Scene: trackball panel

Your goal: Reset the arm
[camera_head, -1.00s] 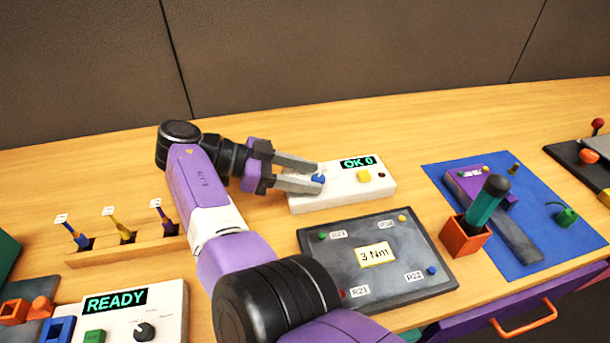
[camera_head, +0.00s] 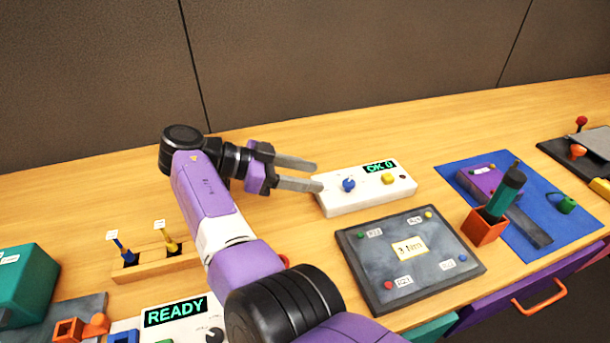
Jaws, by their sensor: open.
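My gripper (camera_head: 318,176) is open and empty, its two grey fingers pointing right. It is at the left end of the white box (camera_head: 345,204), which has a blue knob (camera_head: 348,184), a yellow button (camera_head: 389,179) and a green "OK 0" display (camera_head: 380,167). The lower fingertip is close to the box's left end; I cannot tell whether it touches. The blue knob is clear of the fingers. My purple and black arm reaches from the bottom of the view up to the left of the box.
A dark "3 Nm" panel (camera_head: 355,262) lies in front of the box. A blue mat (camera_head: 548,193) with an orange cup (camera_head: 484,228) is to the right. A wooden rack (camera_head: 150,268), teal box (camera_head: 25,280) and "READY" panel (camera_head: 150,335) are at left. The table behind is clear.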

